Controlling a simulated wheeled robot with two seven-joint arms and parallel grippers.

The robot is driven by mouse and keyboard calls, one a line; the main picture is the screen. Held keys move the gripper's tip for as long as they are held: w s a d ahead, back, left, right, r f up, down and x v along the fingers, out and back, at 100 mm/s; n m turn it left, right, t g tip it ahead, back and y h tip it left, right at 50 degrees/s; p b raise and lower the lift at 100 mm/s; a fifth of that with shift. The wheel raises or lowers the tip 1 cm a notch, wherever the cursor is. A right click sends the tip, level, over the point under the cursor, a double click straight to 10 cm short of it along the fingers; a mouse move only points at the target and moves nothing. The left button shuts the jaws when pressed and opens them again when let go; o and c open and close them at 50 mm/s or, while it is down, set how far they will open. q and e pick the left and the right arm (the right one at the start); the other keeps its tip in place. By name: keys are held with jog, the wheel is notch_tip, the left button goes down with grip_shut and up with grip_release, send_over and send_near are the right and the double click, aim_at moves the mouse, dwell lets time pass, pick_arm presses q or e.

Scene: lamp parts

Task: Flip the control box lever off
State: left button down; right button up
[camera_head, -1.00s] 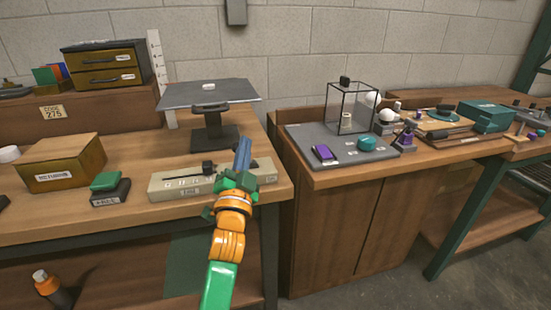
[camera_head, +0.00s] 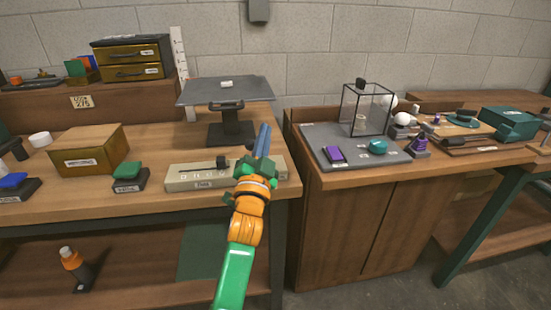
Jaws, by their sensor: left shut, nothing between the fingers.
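A long beige box (camera_head: 208,181) with small markings, a front label and a black lever-like knob (camera_head: 222,163) on top lies near the front edge of the left workbench. It looks like the control box, but its label is too small to read. My left gripper (camera_head: 263,140) reaches in from below, with its blue fingers together and empty. It is over the right part of the box, to the right of the black knob and apart from it. The gripper hides some of the box's right part. I cannot tell whether it touches the box. My right gripper is not in view.
A dark raised platform (camera_head: 200,92) stands behind the box. A green button unit (camera_head: 128,172) and a wooden box (camera_head: 75,160) stand to the left. To the right, a second bench bears a grey mat (camera_head: 318,134) with a glass case (camera_head: 350,108).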

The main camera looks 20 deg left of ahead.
pick_arm(q)
jog(key=b+v, duration=0.2)
jog(key=v, duration=0.8)
jog(key=shift+d+r, duration=0.2)
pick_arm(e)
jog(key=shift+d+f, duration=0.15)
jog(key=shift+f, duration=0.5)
